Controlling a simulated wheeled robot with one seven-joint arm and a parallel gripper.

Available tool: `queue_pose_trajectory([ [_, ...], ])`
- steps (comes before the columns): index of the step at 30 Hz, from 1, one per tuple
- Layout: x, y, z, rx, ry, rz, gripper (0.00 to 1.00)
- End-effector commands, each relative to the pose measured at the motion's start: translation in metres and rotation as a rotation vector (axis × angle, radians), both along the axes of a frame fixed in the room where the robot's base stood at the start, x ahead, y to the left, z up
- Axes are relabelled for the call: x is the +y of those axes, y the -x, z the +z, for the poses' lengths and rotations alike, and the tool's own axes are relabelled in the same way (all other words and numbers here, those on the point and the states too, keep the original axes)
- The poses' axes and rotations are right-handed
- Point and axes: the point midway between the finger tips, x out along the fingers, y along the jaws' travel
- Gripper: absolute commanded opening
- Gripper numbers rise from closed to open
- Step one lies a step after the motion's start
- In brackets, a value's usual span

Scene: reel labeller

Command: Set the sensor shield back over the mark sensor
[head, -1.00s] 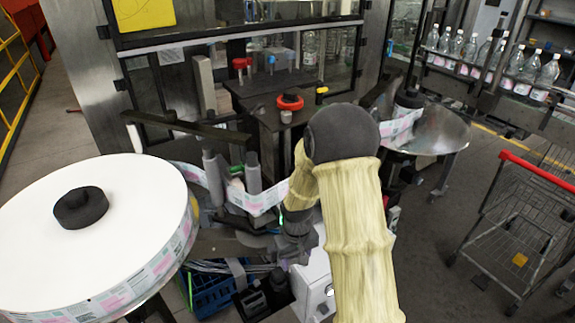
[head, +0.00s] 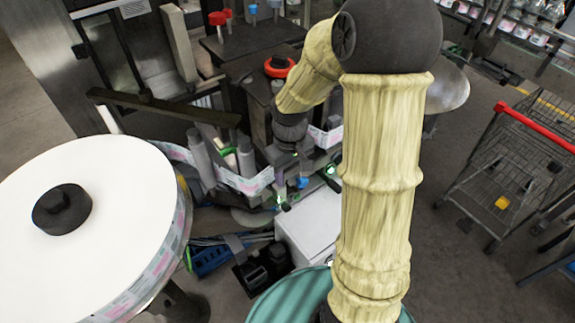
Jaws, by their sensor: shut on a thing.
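My gripper (head: 283,200) hangs below the dark wrist at the end of my yellow-sleeved arm, beside the label web. It is shut on a small piece, taken to be the sensor shield, whose outline is too small and dark to make out. A green glow shows right at the fingertips. The mark sensor cannot be told apart from the small dark parts around there. The printed label web (head: 245,182) runs from the large white reel (head: 110,190) past grey rollers (head: 200,155) to just left of my gripper.
A dark bar (head: 165,107) spans above the rollers. A red-handled cart (head: 510,155) stands on the open floor at right.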

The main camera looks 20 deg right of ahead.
Motion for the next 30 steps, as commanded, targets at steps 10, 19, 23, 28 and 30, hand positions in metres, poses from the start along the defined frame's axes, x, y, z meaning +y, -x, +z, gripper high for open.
queue_pose_trajectory([
  [10, 0.0, -0.005, -0.005, -0.001, -0.001, -0.004, 0.17],
  [19, 0.01, -0.026, -0.022, -0.001, 0.0, 0.003, 0.17],
  [23, 0.013, -0.035, -0.029, -0.001, 0.0, 0.003, 0.17],
  [28, 0.016, -0.045, -0.034, -0.001, 0.0, 0.001, 0.17],
  [30, 0.016, -0.047, -0.036, 0.0, 0.0, 0.0, 0.17],
])
